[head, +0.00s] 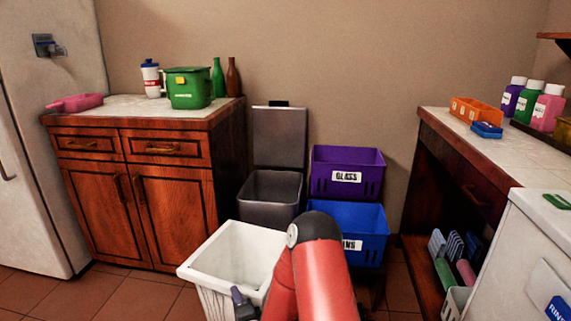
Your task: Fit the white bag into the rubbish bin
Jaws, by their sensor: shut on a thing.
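The white bag (213,268) is open-topped and box-shaped, at the bottom centre in the head view. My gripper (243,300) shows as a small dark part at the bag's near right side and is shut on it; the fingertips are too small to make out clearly. The rubbish bin (270,205) is the dark grey open bin against the wall, its lid (279,138) standing up behind it. The bag is in front of the bin, apart from its opening. My red arm covers the right side of the bag, and the bag's lower part is cut off.
A purple glass crate (346,185) and a blue crate (375,222) stack right of the bin. A wooden cabinet (143,200) stands close on the left. A counter (470,150) and white appliance (530,230) bound the right. Tiled floor (140,292) is free at the lower left.

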